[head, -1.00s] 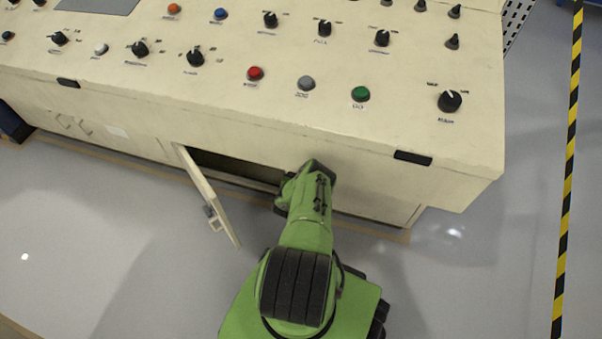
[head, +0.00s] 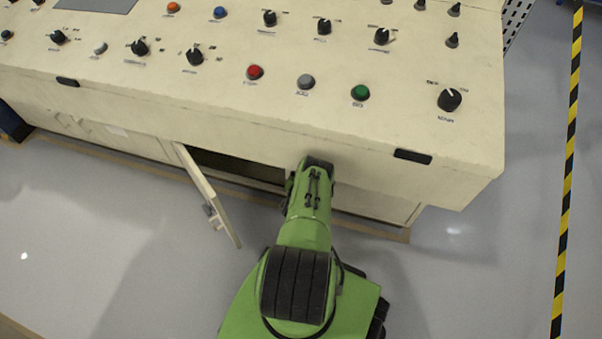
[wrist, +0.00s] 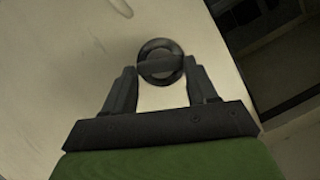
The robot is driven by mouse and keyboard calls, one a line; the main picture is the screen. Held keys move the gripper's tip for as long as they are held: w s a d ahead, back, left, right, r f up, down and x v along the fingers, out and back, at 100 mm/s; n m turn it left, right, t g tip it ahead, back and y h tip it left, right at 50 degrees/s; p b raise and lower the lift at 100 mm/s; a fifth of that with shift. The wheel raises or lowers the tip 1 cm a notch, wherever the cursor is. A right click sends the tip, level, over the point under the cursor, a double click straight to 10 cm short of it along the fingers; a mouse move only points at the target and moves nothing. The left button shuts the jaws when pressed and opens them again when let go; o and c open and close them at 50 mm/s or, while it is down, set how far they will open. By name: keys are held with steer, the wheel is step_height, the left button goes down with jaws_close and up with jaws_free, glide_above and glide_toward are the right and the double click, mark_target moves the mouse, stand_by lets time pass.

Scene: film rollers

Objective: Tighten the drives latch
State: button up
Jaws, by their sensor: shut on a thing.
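The latch (wrist: 160,50) is a dark round knob with a raised bar across it, set on a pale cream panel. In the wrist view my gripper (wrist: 160,68) has one finger on each side of it, and the fingers are shut on the ends of the bar. The bar lies nearly level between the fingertips. In the head view my green arm reaches to the cabinet front under the console. The gripper and the latch are hidden there.
A cabinet door (head: 207,195) stands open left of my arm, beside a dark opening (head: 235,165). The console (head: 370,130) overhangs the cabinet. In the wrist view a dark recess lies at the upper right. The grey floor (head: 470,270) is clear on the right.

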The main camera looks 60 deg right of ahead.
steer(key=m+t, duration=0.2)
steer(key=m, duration=0.2)
steer(key=shift+s+d+f+t+h, duration=0.1)
steer(key=shift+s+f+t+h, duration=0.1)
steer(key=shift+s+t+h, duration=0.15)
steer(key=shift+m+t, duration=0.25)
steer(key=shift+m, duration=0.15)
steer(key=o, duration=1.1)
steer(key=shift+c, duration=0.2)
